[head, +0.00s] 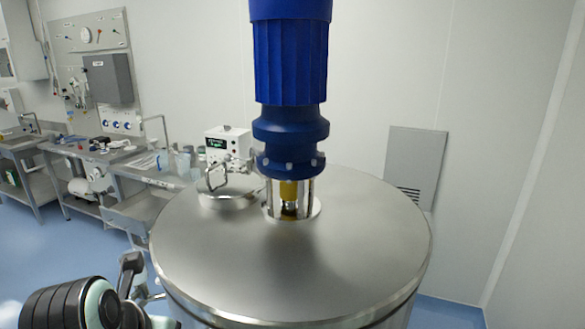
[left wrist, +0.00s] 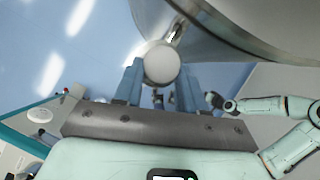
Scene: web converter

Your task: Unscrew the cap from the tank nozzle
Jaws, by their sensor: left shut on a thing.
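The round pale grey cap (left wrist: 161,63) shows end-on in the left wrist view, at the end of a short metal nozzle (left wrist: 178,31) on the side of the steel tank (head: 370,235). My left gripper (left wrist: 160,72) is shut on the cap, with a blue finger on either side of it. Whether the cap is still seated on the nozzle's thread cannot be told. In the head view my left arm comes in at the lower left beside the tank; the cap and fingertips are not clear there. A teal arm of mine shows at right in the left wrist view; its gripper is too small to read.
A blue motor (head: 290,65) stands on the tank lid, beside a round hatch with a handle (head: 231,190). Steel workbenches (head: 110,150) with a white instrument (head: 228,142) stand behind at left. The blue floor in front of the benches is clear.

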